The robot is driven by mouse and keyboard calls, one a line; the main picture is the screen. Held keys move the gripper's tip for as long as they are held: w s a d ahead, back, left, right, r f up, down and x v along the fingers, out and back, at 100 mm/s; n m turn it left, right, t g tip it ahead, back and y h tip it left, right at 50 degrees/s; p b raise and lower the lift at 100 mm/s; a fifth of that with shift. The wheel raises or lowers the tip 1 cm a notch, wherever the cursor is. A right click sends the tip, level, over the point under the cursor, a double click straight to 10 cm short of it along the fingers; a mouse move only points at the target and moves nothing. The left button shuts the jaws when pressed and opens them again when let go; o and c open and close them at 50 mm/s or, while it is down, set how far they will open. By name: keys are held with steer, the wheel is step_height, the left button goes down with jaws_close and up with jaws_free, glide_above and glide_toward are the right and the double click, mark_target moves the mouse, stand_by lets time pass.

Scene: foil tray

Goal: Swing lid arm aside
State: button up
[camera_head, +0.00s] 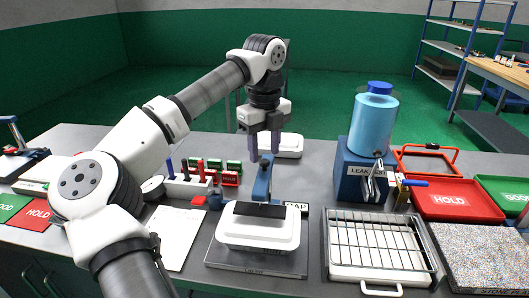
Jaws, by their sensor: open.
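The lid arm (262,182) is a blue upright lever at the back of the foil tray station. A dark bar (259,210) at its foot lies over the white lidded tray (256,231). The tray sits on a grey metal base plate (228,259). Whether the fingers touch the lever I cannot tell.
A wire rack (375,243) on a white tray stands to the right. Behind it is a blue box (358,173) with a blue bottle (373,122). A red HOLD tray (450,199) is at the right. A marker rack (190,186) and white paper (176,236) are at the left.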

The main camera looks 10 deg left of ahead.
mark_target(264, 171)
steer(key=shift+f, duration=1.05)
jaws_close()
